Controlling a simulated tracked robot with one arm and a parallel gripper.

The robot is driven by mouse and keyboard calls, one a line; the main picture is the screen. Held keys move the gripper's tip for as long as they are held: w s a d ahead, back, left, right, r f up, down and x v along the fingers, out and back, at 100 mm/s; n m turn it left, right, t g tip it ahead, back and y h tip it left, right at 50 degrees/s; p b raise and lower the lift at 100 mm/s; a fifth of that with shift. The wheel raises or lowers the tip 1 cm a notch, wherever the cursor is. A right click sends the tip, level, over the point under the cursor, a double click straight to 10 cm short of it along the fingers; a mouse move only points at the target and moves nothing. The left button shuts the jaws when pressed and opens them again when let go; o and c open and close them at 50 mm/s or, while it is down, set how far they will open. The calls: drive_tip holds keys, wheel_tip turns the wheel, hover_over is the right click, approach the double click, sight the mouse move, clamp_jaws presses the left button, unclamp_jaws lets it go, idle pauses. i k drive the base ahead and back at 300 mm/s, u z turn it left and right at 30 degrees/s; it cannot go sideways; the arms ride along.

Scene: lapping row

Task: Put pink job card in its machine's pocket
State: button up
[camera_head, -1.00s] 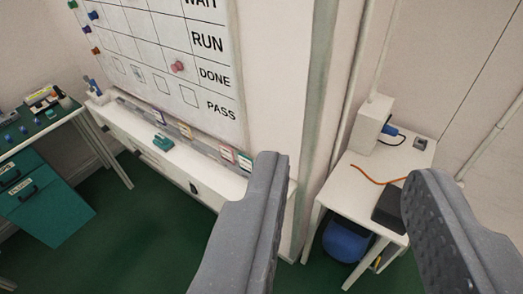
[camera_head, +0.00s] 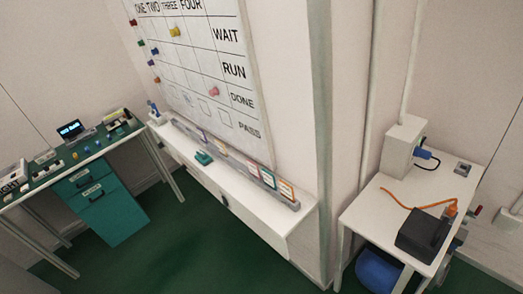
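Several small job cards with coloured edges stand in a grey rail (camera_head: 236,162) on a white ledge (camera_head: 216,182) below the wall board. A green-edged card (camera_head: 268,178) and an orange-edged card (camera_head: 286,189) are at its right end, and a purple-edged card (camera_head: 206,137) is further left. I cannot make out which card is pink. No machine with a pocket can be made out. My gripper does not show in the current view.
A white board (camera_head: 195,70) carries coloured magnets, including a pinkish one (camera_head: 213,91). A green-topped desk (camera_head: 70,158) with drawers stands left. A white table (camera_head: 385,205) at right holds a black box (camera_head: 422,234). Green floor (camera_head: 170,235) lies open between.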

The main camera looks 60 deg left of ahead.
sight(270, 216)
drive_tip(key=u, duration=0.05)
drive_tip(key=k, duration=1.2)
drive_tip(key=u, duration=1)
drive_tip(key=i, duration=1)
